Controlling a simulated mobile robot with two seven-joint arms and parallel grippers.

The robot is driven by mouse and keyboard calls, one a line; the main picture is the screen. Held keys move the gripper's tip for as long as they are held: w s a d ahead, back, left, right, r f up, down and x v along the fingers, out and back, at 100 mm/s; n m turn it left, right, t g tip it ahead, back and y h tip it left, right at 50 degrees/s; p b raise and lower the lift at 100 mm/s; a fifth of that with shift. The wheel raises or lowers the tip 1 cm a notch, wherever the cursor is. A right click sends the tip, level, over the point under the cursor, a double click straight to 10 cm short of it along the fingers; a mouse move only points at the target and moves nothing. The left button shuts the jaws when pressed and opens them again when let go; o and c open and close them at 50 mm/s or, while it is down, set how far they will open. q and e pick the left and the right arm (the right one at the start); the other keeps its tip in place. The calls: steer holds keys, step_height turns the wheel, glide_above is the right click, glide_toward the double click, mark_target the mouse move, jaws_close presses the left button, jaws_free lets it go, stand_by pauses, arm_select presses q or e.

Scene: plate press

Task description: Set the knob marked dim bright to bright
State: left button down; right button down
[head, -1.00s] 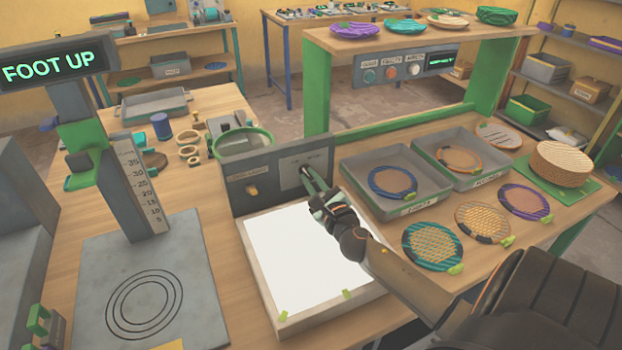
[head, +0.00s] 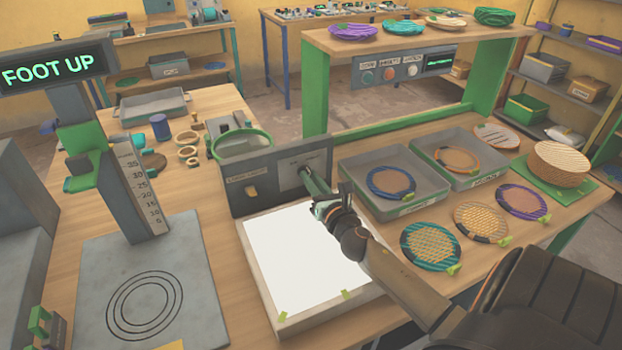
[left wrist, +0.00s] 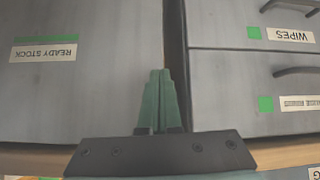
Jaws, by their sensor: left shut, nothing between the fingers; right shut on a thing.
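The light box (head: 250,235) stands on the table with a bright white top (head: 300,262). Its grey back panel (head: 277,185) carries a yellowish control (head: 252,191) at the left under a small label too blurred to read. My right gripper (head: 308,178) reaches the right half of that panel, its fingers shut at a small label plate (head: 303,163). The knob between the fingers is hidden by them, and its pointer and marks cannot be read. My left gripper (left wrist: 157,98) shows in the left wrist view, shut and empty, in front of grey drawers.
Two grey trays (head: 405,211) with round woven pieces stand right of the panel. Several racket-like plates (head: 432,246) lie in front of them. A green ring (head: 243,142) sits behind the panel. A press with a scale (head: 140,185) stands left.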

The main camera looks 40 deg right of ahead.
steer(key=shift+f+m, duration=0.1)
steer(key=shift+m, duration=2.1)
steer(key=c, duration=0.9)
jaws_free()
steer(key=shift+d, duration=0.1)
steer(key=shift+o, duration=0.2)
steer(key=shift+s, duration=0.1)
steer(key=b+v, duration=0.1)
steer(key=v, duration=1.1)
steer(key=shift+s+b, duration=0.25)
steer(key=shift+b, duration=0.1)
